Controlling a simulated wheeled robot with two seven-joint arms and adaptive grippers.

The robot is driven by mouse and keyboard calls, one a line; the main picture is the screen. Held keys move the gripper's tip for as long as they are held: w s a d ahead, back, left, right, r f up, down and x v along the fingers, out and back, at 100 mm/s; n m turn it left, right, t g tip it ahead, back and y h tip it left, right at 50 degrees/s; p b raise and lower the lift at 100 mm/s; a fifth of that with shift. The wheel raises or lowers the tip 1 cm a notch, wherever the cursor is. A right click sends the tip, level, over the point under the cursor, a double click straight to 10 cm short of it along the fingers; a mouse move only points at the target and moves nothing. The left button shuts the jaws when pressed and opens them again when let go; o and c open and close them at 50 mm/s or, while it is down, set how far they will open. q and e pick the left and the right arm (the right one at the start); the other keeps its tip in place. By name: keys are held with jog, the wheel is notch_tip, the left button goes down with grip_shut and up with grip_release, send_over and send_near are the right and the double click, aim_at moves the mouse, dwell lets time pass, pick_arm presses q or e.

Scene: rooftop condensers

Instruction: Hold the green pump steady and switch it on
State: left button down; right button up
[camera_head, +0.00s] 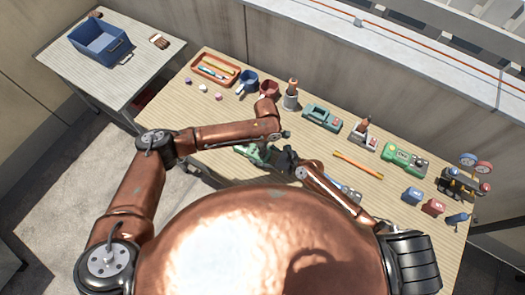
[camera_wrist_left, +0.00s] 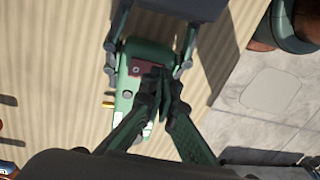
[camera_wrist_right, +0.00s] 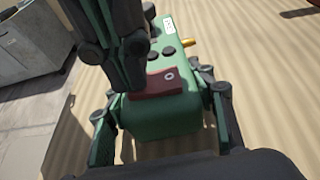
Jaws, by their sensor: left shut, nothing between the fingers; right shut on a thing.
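The green pump (camera_head: 253,154) is on the wooden table near its front edge, partly hidden by my arms in the head view. In the right wrist view it has a dark red switch plate (camera_wrist_right: 165,82), dark round knobs and a brass outlet (camera_wrist_right: 188,42). My right gripper (camera_wrist_right: 162,105) is shut around the pump's body, one finger on each side. My left gripper (camera_wrist_left: 158,78) is shut and empty, fingertips pointing down at the plate's edge on the pump (camera_wrist_left: 145,50). I cannot tell whether they touch the plate. The switch's state is unclear.
Along the back are an orange tray (camera_head: 213,78), a blue mug (camera_head: 247,83), a red mug (camera_head: 269,88), a teal device (camera_head: 322,117) and another green device (camera_head: 403,157). A gauge manifold (camera_head: 462,184) stands at right. A blue bin (camera_head: 98,43) sits on a side table.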

pick_arm(q)
jog(key=shift+s+a+f, duration=0.1)
jog(key=shift+s+f, duration=0.1)
jog(key=shift+f, duration=0.15)
jog(key=shift+w+r, duration=0.1)
jog(key=shift+w, duration=0.05)
jog(key=shift+w+d+r, duration=0.2)
jog(key=shift+w+d, duration=0.2)
jog(key=shift+w, duration=0.15)
notch_tip(320, 180, up, 14)
jog(key=s, duration=0.1)
jog(key=shift+s+a, duration=0.25)
jog(key=shift+a, duration=0.2)
pick_arm(e)
jog(key=o, duration=1.8)
